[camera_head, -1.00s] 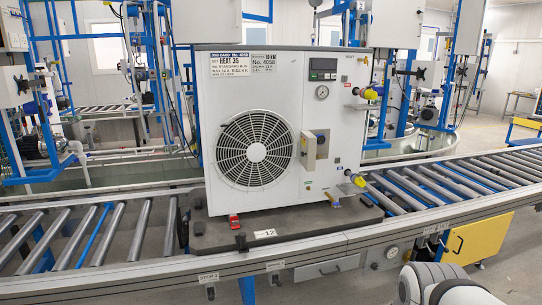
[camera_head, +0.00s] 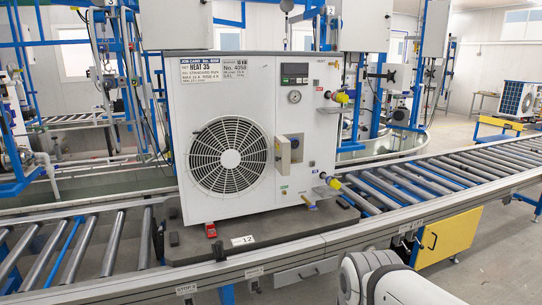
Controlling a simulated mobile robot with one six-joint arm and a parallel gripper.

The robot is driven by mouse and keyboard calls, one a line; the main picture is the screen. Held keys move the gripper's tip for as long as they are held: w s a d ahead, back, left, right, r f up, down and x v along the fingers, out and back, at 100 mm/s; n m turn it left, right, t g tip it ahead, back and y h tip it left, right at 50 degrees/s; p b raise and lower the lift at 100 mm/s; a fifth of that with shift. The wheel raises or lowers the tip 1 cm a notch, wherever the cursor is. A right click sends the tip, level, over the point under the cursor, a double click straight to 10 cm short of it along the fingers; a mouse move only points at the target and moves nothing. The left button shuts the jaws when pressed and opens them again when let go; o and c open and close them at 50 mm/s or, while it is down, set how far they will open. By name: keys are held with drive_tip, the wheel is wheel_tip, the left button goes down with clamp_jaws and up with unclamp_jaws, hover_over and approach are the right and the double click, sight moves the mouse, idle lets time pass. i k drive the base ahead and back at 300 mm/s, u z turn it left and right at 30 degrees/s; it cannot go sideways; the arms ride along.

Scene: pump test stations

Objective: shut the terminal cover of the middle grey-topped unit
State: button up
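A white unit with a thin grey top (camera_head: 240,52), a large round fan grille and a small display stands on a dark pallet board (camera_head: 185,245) on the roller conveyor. On its front, right of the fan, a small terminal cover (camera_head: 284,156) stands swung out on the left side of a dark recess (camera_head: 297,143), so it looks open. My gripper is not in view. Only a white and grey link of my arm shows at the bottom right, apart from the unit.
The roller conveyor (camera_head: 430,180) runs across the view with a metal front rail. Yellow-capped fittings (camera_head: 340,98) stick out from the unit's right side. A yellow panel (camera_head: 447,238) hangs below the conveyor at right. Another unit (camera_head: 517,99) stands far right.

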sight(282, 146)
drive_tip(key=i, duration=0.9)
drive_tip(key=u, duration=0.45)
drive_tip(key=i, duration=1.2)
drive_tip(key=z, duration=0.5)
